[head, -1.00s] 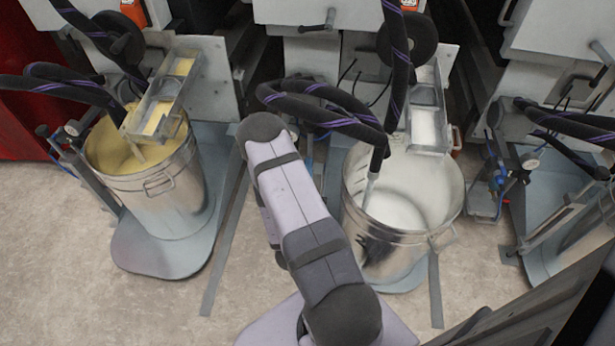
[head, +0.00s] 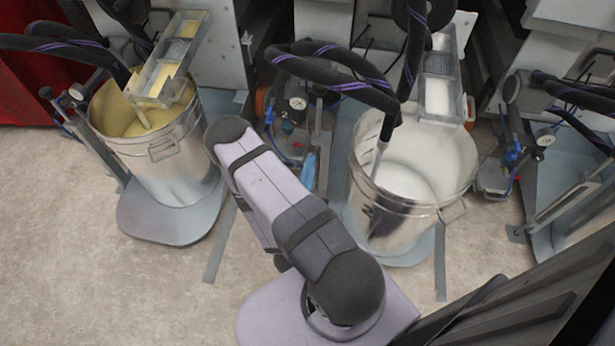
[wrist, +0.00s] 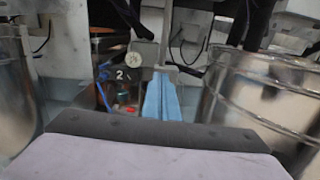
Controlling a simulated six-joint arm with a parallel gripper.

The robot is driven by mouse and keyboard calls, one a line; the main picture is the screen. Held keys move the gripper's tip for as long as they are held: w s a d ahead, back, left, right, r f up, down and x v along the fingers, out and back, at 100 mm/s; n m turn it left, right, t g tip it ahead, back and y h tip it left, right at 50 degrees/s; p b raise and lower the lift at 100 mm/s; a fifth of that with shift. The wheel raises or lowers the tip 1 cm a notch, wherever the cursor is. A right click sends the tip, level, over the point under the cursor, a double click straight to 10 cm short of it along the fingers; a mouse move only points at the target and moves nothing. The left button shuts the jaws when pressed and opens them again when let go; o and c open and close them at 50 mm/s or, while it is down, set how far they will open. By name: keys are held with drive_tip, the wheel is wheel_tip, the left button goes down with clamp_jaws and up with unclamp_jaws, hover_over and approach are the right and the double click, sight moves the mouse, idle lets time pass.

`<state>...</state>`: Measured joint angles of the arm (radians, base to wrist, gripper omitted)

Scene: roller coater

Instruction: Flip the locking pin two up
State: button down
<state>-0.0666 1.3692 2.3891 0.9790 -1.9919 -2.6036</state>
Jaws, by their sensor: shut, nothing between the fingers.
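My gripper (wrist: 161,97) shows in the wrist view as two blue fingers pressed together, shut and empty. Its blue tips (head: 308,171) show in the head view, right of my arm. Ahead and to the left in the wrist view is a unit marked "2" (wrist: 119,74) with a round gauge (wrist: 133,60). The same unit (head: 286,128) stands between the two buckets in the head view. A small red part (wrist: 124,97) shows low on it. I cannot make out locking pin two for certain. My arm hides part of the floor area below the unit.
A metal bucket with white contents (head: 410,207) stands close on the right; its side (wrist: 262,95) fills the wrist view's right. A bucket of yellow liquid (head: 165,165) stands left. Dark hoses (head: 340,85) hang above the unit. The floor (head: 80,260) at front left is clear.

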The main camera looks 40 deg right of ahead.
drive_tip(key=shift+p+v, duration=0.3)
drive_tip(key=shift+v, duration=1.55)
